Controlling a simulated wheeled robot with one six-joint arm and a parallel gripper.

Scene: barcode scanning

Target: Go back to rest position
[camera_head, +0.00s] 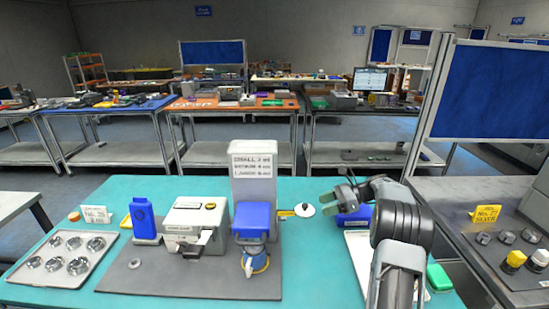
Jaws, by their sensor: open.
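My arm comes up from the bottom right of the head view and bends left at a dark joint. My gripper (346,191) is at its end, open, above the right part of the teal table (330,286). No object shows between its fingers. A blue box (352,216) is partly hidden behind and below the gripper. A white round disc (304,210) on a yellow part sits just left of the gripper, apart from it.
On a grey mat (128,278) stand a blue device (143,218), a grey boxy machine (190,222) and a tall grey unit with a blue head (253,218). A tray (50,272) of round metal parts lies left. A green block (438,277) lies right of my arm. A dark bench (470,228) adjoins at right.

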